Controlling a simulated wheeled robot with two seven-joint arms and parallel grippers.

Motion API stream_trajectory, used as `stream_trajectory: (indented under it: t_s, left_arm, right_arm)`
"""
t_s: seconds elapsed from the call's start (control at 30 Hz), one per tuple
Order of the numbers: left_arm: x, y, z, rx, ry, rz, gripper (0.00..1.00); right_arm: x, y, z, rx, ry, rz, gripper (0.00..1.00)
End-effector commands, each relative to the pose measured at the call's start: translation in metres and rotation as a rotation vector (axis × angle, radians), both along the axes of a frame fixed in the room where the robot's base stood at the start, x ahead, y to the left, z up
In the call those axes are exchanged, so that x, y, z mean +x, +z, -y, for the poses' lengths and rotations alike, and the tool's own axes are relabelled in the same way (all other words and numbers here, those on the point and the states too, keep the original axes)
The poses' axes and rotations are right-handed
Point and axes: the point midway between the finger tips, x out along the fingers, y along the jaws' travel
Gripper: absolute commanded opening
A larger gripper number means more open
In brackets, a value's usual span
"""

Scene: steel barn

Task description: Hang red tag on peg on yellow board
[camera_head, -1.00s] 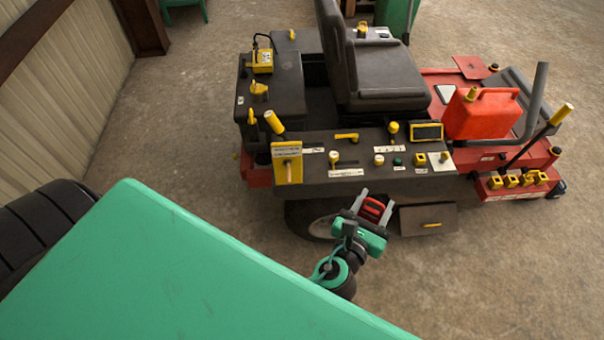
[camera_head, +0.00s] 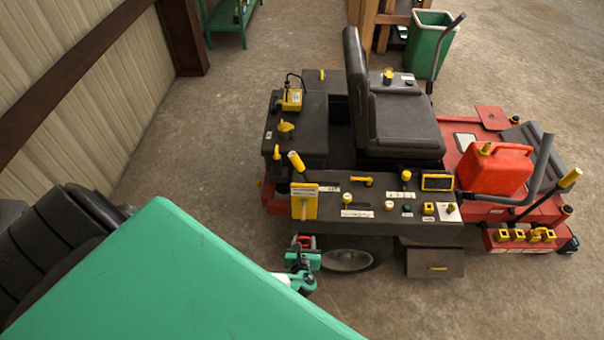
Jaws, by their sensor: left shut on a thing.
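The yellow board (camera_head: 311,203) stands upright at the front left corner of the mower's dark side panel. A light peg (camera_head: 303,210) sticks out of its lower half, with nothing seen hanging on it. My left gripper (camera_head: 303,243) is low in front of the mower, just below the board and apart from it. It is shut on the red tag (camera_head: 307,240), which shows as a small red patch between the fingers. The tag's full shape is too small to tell. My right gripper is not in view.
The mower's side panel (camera_head: 375,222) carries several knobs and a small screen. A dark seat (camera_head: 402,130) stands behind it and a red fuel can (camera_head: 495,168) to the right. My green body covers the lower left. Concrete floor at lower right is clear.

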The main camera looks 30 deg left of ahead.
Motion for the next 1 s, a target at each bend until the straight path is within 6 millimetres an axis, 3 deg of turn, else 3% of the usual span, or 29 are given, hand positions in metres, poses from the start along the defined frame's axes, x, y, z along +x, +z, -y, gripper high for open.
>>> stream_trajectory:
  t_s: [1.0]
  left_arm:
    - [0.044, -0.006, -0.034, -0.002, 0.012, -0.006, 0.25]
  right_arm:
    - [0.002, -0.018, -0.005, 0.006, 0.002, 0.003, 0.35]
